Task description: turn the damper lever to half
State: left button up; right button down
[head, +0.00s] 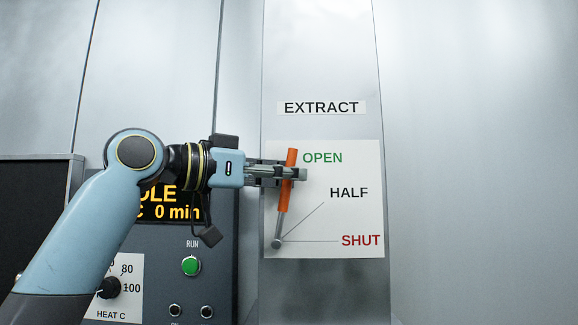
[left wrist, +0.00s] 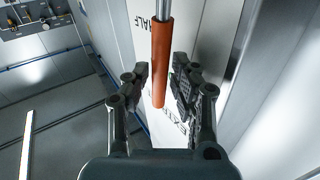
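The damper lever has an orange handle (head: 284,202) on a grey rod from a pivot at the lower left of a white label plate (head: 340,215). It points nearly straight up, tilted slightly right, beside the green word OPEN. Thin lines run from the pivot towards HALF and SHUT. My left gripper (head: 293,174) is at the handle's upper part. In the left wrist view the orange handle (left wrist: 161,60) lies between the two fingers of my left gripper (left wrist: 159,82), which stand apart, with a narrow gap on the left; contact on the right is unclear. My right gripper is not in view.
An EXTRACT label (head: 321,108) is above the plate on the metal column. A control panel with an amber display (head: 165,203), green RUN button (head: 190,265) and heat knob (head: 108,287) is at the lower left, partly behind my arm. The right side is bare wall.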

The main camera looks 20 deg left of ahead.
pick_arm(q)
jog(key=shift+w+d, duration=0.2)
grip_shut()
jog(key=shift+w+d+f, duration=0.1)
jog(key=shift+w, duration=0.05)
dwell(0.5)
